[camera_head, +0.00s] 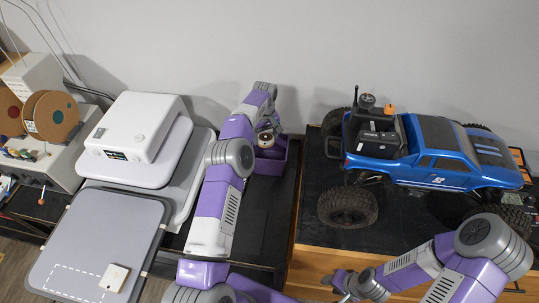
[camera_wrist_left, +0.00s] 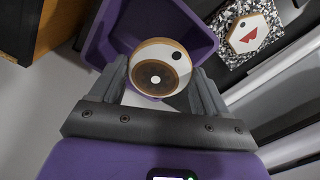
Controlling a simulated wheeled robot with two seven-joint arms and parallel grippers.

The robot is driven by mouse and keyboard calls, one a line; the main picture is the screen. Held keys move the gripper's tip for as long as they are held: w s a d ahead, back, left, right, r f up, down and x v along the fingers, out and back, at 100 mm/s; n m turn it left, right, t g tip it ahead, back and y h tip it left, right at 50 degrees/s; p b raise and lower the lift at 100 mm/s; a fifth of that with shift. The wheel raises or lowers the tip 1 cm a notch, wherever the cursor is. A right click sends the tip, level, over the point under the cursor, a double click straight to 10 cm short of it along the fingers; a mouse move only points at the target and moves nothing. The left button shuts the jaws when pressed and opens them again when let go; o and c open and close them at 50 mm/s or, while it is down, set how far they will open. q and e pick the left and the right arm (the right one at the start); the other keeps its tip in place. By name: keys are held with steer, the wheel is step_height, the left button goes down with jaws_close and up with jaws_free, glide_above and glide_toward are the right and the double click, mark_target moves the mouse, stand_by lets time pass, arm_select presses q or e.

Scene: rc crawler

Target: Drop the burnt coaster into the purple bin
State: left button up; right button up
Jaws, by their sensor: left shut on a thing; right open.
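The burnt coaster (camera_wrist_left: 150,84) is a round, light-rimmed wooden disc with a dark brown scorched ring and a small hole near its edge. My left gripper (camera_wrist_left: 160,80) is shut on it, with a finger on each side. The coaster also shows in the head view (camera_head: 265,138), above the purple bin (camera_head: 272,163). In the left wrist view the open bin (camera_wrist_left: 98,38) lies behind and below the coaster; the coaster hides part of its inside. My right gripper (camera_head: 338,281) is open and empty at the front, low in the head view.
A blue crawler truck (camera_head: 437,160) stands on a black mat to the right. A white machine (camera_head: 139,127) and a grey board (camera_head: 95,240) with a pale tile (camera_head: 114,277) are to the left. A hexagonal tile with a red mark (camera_wrist_left: 250,33) lies on a speckled plate.

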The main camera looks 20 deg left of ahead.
mark_target(266, 138)
arm_select(q)
steer(key=shift+f+b, duration=0.6)
steer(key=shift+f, duration=1.05)
steer(key=o, duration=1)
steer(key=shift+w+r, duration=0.1)
steer(key=shift+r, duration=0.45)
step_height(266, 138, up, 7)
steer(key=shift+f, duration=0.2)
steer(key=shift+f, duration=0.1)
